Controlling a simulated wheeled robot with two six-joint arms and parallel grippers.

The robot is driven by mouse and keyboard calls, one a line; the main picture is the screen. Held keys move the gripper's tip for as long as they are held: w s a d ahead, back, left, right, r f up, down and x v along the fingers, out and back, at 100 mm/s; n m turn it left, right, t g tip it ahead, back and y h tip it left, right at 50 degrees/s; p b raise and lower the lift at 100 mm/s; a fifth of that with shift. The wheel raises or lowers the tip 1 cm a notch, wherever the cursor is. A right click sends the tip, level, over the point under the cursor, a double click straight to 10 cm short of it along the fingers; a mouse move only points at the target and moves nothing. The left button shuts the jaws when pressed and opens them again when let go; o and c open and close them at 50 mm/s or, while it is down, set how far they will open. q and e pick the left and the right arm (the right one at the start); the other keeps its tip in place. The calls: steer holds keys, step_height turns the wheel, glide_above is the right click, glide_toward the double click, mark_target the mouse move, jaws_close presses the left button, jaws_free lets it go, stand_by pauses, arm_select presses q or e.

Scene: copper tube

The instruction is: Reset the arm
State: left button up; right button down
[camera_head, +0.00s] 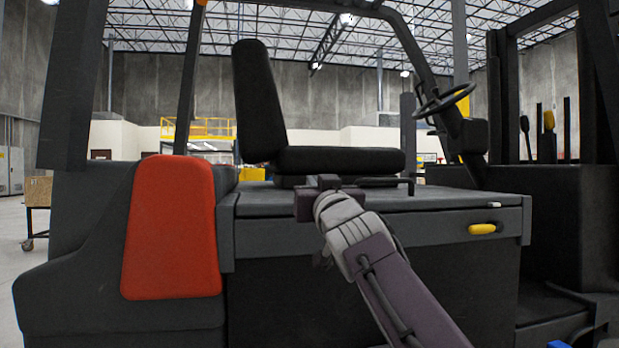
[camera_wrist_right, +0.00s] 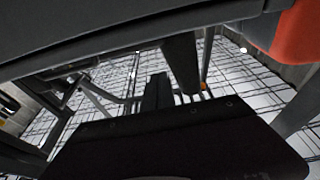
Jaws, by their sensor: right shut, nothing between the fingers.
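My right arm reaches up from the bottom edge in the head view. The right gripper is shut and holds nothing. In the right wrist view the gripper's dark body fills the bottom and its fingers (camera_wrist_right: 158,92) point upward, close together. The wrist camera looks up toward the ceiling. My left gripper is in neither view. No copper tube is visible.
A dark forklift fills the head view, with a red panel (camera_head: 170,228) on the left, a yellow handle (camera_head: 482,229) on the right and a steering wheel (camera_head: 445,100). In the right wrist view a dark overhanging surface (camera_wrist_right: 120,30) crosses the top. Floor shows at far left.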

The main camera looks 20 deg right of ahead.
arm_select(q)
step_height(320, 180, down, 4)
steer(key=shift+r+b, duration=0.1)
steer(key=shift+b, duration=0.9)
arm_select(e)
steer(key=f+v, duration=0.1)
steer(key=v, duration=0.6)
steer(key=shift+s+f, duration=0.15)
steer(key=shift+f, duration=0.1)
steer(key=shift+r, duration=0.1)
